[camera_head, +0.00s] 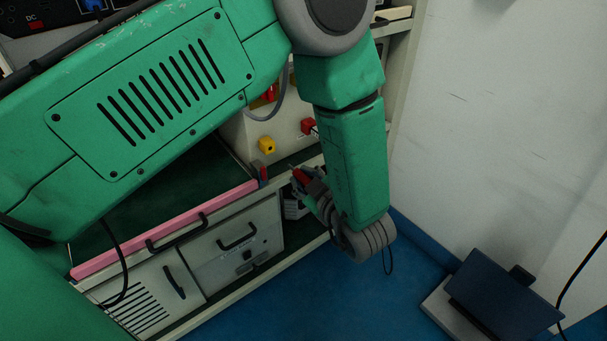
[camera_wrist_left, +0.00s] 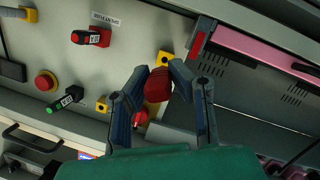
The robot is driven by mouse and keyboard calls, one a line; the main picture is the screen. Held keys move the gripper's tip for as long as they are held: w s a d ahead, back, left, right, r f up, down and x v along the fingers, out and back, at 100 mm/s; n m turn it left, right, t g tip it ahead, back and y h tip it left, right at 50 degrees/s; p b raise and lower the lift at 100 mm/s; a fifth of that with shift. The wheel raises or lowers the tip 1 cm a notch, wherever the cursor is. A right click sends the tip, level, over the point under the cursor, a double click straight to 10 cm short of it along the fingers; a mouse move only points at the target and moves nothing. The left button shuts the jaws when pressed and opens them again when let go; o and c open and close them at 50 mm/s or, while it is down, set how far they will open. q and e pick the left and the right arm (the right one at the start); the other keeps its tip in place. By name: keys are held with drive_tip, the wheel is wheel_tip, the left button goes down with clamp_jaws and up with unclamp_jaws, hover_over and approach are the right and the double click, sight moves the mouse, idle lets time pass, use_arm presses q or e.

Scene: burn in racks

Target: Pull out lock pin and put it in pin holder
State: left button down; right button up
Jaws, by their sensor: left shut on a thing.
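My left gripper (camera_head: 306,182) is at the front of the rack, low on its right side. In the left wrist view its two fingers (camera_wrist_left: 158,82) are closed on a red knob-like piece (camera_wrist_left: 158,86), which looks like the lock pin's head. A yellow block with a dark hole (camera_wrist_left: 165,58) shows just beyond the fingertips, and another yellow block (camera_wrist_left: 102,104) is to the left. I cannot tell which one is the pin holder. One yellow block (camera_head: 267,145) also shows in the head view. My right gripper is not in view.
A pink-edged tray (camera_head: 165,230) lies along the rack front. A dark blue flat object (camera_head: 505,295) stands on the floor at right.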

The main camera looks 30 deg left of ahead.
sight(289, 165)
use_arm(q)
drive_tip(key=shift+r, duration=0.1)
drive_tip(key=shift+w+a+p, duration=0.1)
drive_tip(key=shift+a+p, duration=0.05)
drive_tip(key=shift+p, duration=0.2)
drive_tip(key=shift+w+a, duration=0.35)
drive_tip(key=shift+a, duration=0.5)
drive_tip(key=shift+w+a, duration=0.35)
drive_tip(key=shift+a, duration=0.5)
drive_tip(key=shift+w+a, duration=0.35)
drive_tip(key=shift+a, duration=0.5)
drive_tip(key=shift+p, duration=1)
drive_tip(key=shift+w+a, duration=0.35)
drive_tip(key=shift+a, duration=0.55)
drive_tip(key=shift+w+a, duration=0.35)
drive_tip(key=shift+a, duration=0.55)
drive_tip(key=c, duration=1.4)
unclamp_jaws()
drive_tip(key=shift+o, duration=0.2)
